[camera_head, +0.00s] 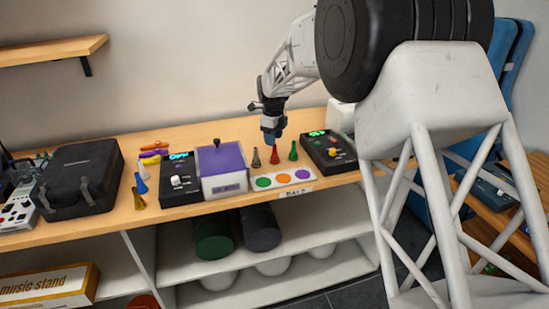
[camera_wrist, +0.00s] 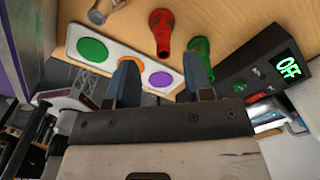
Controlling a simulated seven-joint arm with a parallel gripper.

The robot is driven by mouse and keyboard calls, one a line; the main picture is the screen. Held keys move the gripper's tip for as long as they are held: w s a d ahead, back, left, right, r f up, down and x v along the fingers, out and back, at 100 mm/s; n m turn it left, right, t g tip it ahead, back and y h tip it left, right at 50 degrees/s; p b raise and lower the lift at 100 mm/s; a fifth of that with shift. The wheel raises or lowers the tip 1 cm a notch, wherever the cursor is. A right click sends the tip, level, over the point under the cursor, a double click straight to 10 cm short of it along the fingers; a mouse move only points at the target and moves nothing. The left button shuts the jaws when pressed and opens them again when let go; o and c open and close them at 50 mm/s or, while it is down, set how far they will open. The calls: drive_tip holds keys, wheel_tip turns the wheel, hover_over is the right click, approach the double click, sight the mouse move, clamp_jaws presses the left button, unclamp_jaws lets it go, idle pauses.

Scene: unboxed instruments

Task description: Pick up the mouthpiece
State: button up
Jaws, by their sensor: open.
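Several small cone-shaped mouthpieces are on the bench. A grey one (camera_head: 255,159), a red one (camera_head: 274,157) and a green one (camera_head: 293,153) stand upright in a row. My gripper (camera_head: 273,138) is above the red one, with its fingers pointing down. The wrist view shows the open, empty fingers (camera_wrist: 160,75), with the red mouthpiece (camera_wrist: 162,34) ahead of the gap and the green one (camera_wrist: 200,48) near the right finger. The grey one (camera_wrist: 101,12) is partly cut off by the frame. I cannot tell which mouthpiece is meant.
A white plate with coloured discs (camera_head: 284,180) lies in front of the row. A black device (camera_head: 329,153) stands right, a purple-topped box (camera_head: 223,172) and another black device (camera_head: 181,180) left. More coloured pieces (camera_head: 140,183) and a black case (camera_head: 80,180) are farther left.

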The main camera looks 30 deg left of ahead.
sight(275, 153)
idle(0.3)
drive_tip(key=shift+w+d+f, duration=0.1)
drive_tip(key=shift+f, duration=1.2)
drive_tip(key=shift+w+f, duration=0.1)
drive_tip(key=shift+f, duration=1.15)
drive_tip(key=shift+c, duration=0.3)
clamp_jaws()
